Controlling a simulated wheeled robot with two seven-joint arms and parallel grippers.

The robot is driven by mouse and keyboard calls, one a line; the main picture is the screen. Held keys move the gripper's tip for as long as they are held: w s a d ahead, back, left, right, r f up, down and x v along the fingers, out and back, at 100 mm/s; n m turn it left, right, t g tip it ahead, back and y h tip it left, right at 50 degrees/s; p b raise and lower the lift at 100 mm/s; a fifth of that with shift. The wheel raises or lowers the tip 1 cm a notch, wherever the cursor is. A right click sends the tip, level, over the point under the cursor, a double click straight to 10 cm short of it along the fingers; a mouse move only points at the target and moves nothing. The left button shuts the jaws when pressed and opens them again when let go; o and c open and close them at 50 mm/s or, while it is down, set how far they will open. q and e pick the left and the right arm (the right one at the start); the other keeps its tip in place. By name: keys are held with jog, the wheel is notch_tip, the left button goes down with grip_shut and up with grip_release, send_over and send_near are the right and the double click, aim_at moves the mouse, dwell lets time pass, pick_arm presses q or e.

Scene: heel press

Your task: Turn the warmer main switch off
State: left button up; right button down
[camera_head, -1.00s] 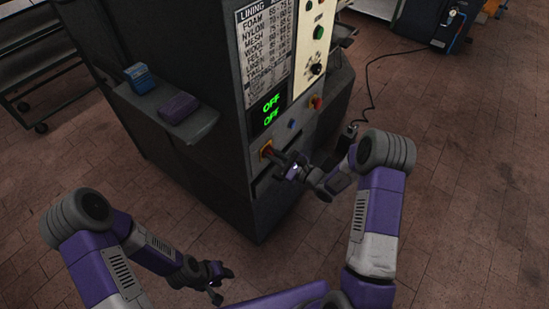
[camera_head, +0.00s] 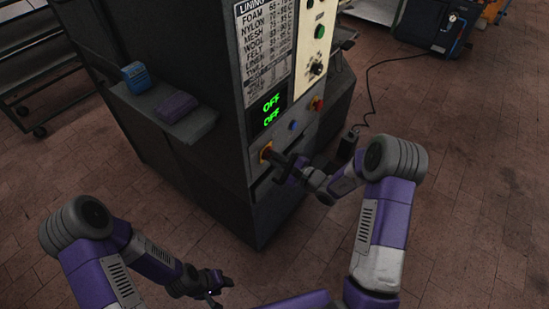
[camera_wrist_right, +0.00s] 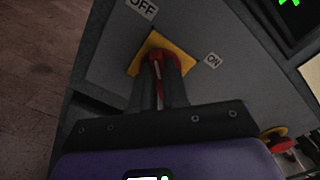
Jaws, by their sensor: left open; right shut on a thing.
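The warmer main switch is a red rotary handle on a yellow plate (camera_head: 265,151), low on the front of the dark machine. In the right wrist view, the yellow plate (camera_wrist_right: 151,43) lies between an OFF label (camera_wrist_right: 143,7) at upper left and an ON label (camera_wrist_right: 213,61) at right. My right gripper (camera_wrist_right: 163,66) is shut on the red handle, with its fingers hiding much of it. In the head view my right gripper (camera_head: 274,158) reaches the switch from the right. My left gripper (camera_head: 218,291) is open and empty, low over the floor.
A side shelf (camera_head: 197,124) holds a blue box (camera_head: 136,77) and a purple block (camera_head: 177,107).

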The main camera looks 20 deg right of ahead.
jog(key=c, duration=1.1)
grip_release()
jog(key=shift+c, duration=0.2)
jog(key=p+v, duration=0.1)
jog(key=v, duration=0.6)
jog(key=shift+s+d+p, duration=0.25)
jog(key=shift+p, duration=0.1)
jog(key=shift+a, duration=0.1)
